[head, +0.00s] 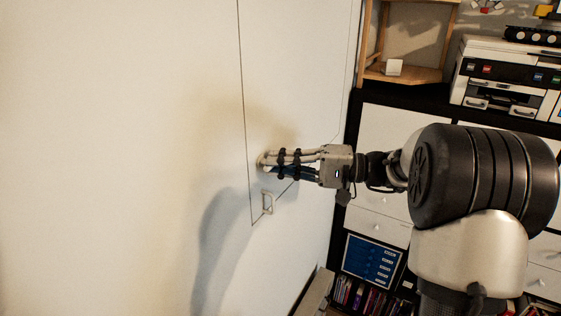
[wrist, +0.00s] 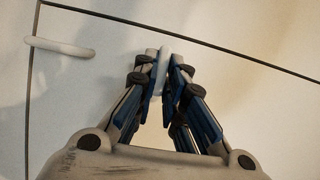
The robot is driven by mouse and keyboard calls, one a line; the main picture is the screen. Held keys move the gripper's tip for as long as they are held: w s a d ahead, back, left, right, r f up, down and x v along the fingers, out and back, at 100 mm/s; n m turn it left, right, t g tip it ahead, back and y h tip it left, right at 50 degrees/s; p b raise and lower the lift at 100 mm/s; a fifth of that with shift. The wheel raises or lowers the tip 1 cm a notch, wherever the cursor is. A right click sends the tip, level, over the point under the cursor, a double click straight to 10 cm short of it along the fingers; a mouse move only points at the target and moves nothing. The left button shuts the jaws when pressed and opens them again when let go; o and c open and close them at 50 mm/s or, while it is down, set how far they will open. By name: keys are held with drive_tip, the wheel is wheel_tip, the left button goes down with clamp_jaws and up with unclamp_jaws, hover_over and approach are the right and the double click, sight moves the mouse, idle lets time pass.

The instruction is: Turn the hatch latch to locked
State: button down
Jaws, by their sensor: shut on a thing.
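The hatch (head: 295,80) is a white panel flush in the white wall, outlined by thin dark seams. My gripper (head: 270,163) reaches in from the right to its face, near the lower left corner. In the wrist view my gripper (wrist: 162,78) is shut on a pale, narrow upright piece, which appears to be the latch (wrist: 161,68). The fingers hide much of it, so its exact turn is hard to tell. In the head view only a pale bit of the latch (head: 261,160) shows at the fingertips.
A pale handle-like bar (head: 267,202) sits just below my gripper, by the seam; it also shows in the wrist view (wrist: 62,47). To the right stand a printer (head: 508,75), a wooden shelf (head: 405,73) and white drawers (head: 385,115). The wall at left is bare.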

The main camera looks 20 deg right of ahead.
idle(0.4)
drive_tip(key=c, duration=1.6)
unclamp_jaws()
drive_tip(key=shift+c, duration=0.2)
drive_tip(key=v, duration=1.2)
drive_tip(key=shift+s+f, duration=0.1)
